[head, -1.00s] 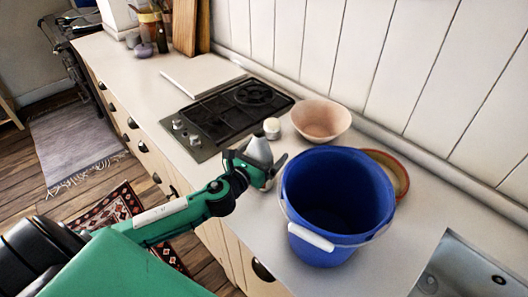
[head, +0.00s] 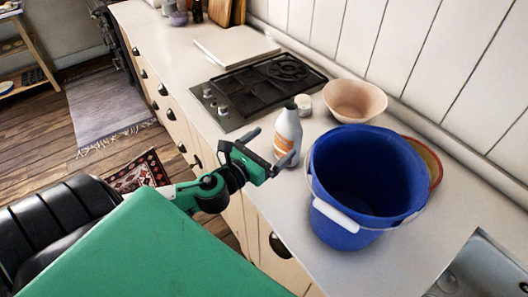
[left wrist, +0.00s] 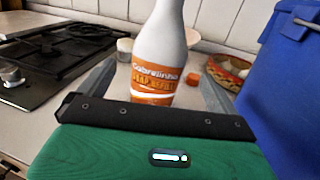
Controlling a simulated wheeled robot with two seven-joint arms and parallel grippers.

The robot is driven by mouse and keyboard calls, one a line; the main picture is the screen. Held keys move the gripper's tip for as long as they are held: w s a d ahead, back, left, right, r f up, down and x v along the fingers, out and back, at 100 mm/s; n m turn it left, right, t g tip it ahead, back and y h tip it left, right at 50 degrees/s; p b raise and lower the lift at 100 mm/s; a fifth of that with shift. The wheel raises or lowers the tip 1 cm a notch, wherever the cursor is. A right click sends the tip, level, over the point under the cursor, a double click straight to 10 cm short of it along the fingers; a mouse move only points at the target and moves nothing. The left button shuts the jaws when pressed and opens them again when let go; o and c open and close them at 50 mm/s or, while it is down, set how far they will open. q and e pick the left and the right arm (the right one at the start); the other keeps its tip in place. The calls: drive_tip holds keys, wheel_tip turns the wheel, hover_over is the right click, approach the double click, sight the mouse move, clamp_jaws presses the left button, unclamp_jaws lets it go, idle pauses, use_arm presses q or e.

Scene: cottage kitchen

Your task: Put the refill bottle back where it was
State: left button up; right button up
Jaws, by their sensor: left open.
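The refill bottle (head: 288,133) is white with an orange label and a dark cap. It stands upright on the counter between the cooktop and the blue bucket. In the left wrist view the bottle (left wrist: 160,55) stands ahead, between the two fingers, and its top is cut off. My left gripper (head: 266,151) is open, at the counter's front edge just left of the bottle in the head view. The left wrist view also shows its fingers (left wrist: 158,88) apart, with gaps to the bottle on both sides. My right gripper is not in view.
The blue bucket (head: 345,222) stands close to the right of the bottle. A pale bowl (head: 355,101), a small white jar (head: 304,104) and a reddish dish (head: 432,160) are behind. The cooktop (head: 262,92) is left; a sink (head: 478,268) is at the right.

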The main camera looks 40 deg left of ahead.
use_arm(q)
drive_tip(key=shift+s+a, duration=0.1)
drive_tip(key=shift+s, duration=1)
